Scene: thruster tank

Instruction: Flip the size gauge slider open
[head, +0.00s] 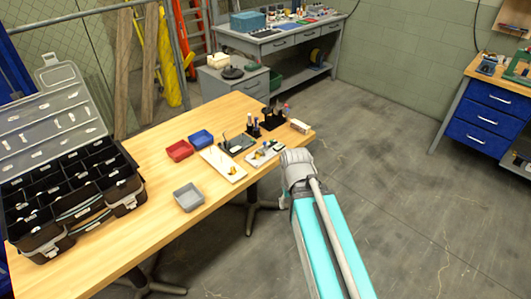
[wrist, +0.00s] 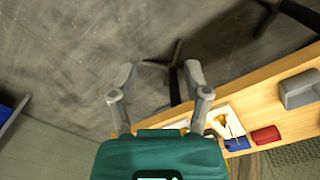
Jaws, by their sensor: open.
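Two white boards lie on the wooden table, the left one (head: 218,161) and the right one (head: 254,160), each with small brass-yellow parts on it. I cannot tell which small part is the size gauge slider, or whether it is open. In the wrist view one white board (wrist: 233,119) shows beyond the right finger, partly cut off from sight. My gripper (wrist: 160,76) is open and empty, with its fingers over the floor beside the table's edge. In the head view my arm's grey end is just right of the right board and the fingers cannot be made out.
The table (head: 160,235) also holds a red bin (head: 179,151), a blue bin (head: 201,138), a grey bin (head: 188,197) and a large open organizer case (head: 65,190) at left. Dark holders (head: 273,119) stand behind the boards. Open floor (head: 400,220) lies to the right.

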